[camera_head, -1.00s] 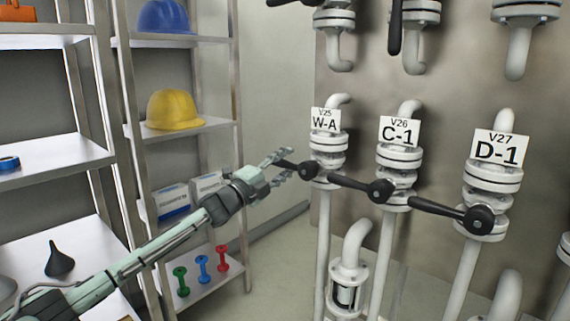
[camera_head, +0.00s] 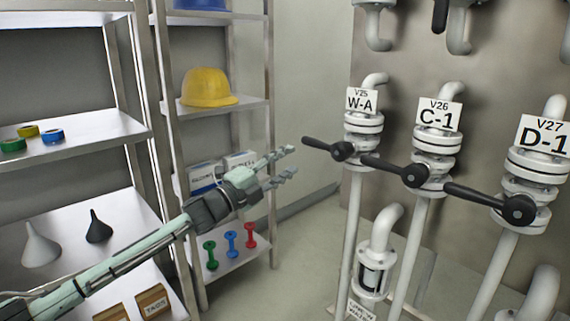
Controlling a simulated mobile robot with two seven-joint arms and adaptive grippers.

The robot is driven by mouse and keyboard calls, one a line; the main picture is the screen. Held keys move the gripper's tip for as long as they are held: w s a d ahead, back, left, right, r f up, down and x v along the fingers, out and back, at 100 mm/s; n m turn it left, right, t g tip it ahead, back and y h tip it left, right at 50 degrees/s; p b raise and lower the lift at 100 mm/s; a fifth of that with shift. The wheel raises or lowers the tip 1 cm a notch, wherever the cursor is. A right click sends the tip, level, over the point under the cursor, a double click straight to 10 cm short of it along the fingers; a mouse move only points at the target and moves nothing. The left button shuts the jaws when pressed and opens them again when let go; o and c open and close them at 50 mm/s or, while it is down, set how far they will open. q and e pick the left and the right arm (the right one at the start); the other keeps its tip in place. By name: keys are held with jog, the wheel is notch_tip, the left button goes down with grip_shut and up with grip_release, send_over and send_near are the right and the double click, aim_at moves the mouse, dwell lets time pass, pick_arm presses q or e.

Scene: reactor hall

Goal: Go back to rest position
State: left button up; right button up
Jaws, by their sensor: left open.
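My left gripper (camera_head: 284,164) is open and empty. It points right, in front of the shelving, a little left of the black lever (camera_head: 322,147) of valve V25 and apart from it. My left arm reaches in from the lower left corner. Valve V25, labelled W-A (camera_head: 361,99), has its lever pointing left. Valve V26, labelled C-1 (camera_head: 439,114), and valve V27, labelled D-1 (camera_head: 544,136), also have black levers pointing left. My right gripper is not in view.
A metal shelf unit (camera_head: 262,103) holds a yellow hard hat (camera_head: 208,87), boxes and green, blue and red dumbbell-shaped items (camera_head: 231,243). A nearer shelf at left has funnels (camera_head: 41,246) and tape rolls (camera_head: 52,136). Floor shows between the shelves and pipes.

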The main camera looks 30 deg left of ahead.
pick_arm(q)
jog(key=shift+f, duration=0.1)
dwell(0.4)
jog(key=s+d+f+n+g+y, duration=0.1)
jog(key=s+f+n+g+y, duration=0.2)
jog(key=f, duration=0.6)
jog(key=s+f+n+g+y, duration=0.15)
jog(key=s+f+n, duration=0.3)
jog(key=f, duration=0.45)
jog(key=s+d+f+n+g+y, duration=0.1)
jog(key=s+f+n+y, duration=0.15)
jog(key=f+n, duration=0.45)
jog(key=s+d+f+n+g, duration=0.2)
jog(key=s+f+g, duration=0.3)
jog(key=s+f, duration=0.4)
jog(key=s+d+f+n+g+y, duration=0.1)
jog(key=s+f+n+g, duration=0.3)
jog(key=s+f, duration=0.6)
jog(key=s+d+g+p, duration=0.1)
jog(key=s, duration=0.7)
jog(key=shift+s, duration=0.15)
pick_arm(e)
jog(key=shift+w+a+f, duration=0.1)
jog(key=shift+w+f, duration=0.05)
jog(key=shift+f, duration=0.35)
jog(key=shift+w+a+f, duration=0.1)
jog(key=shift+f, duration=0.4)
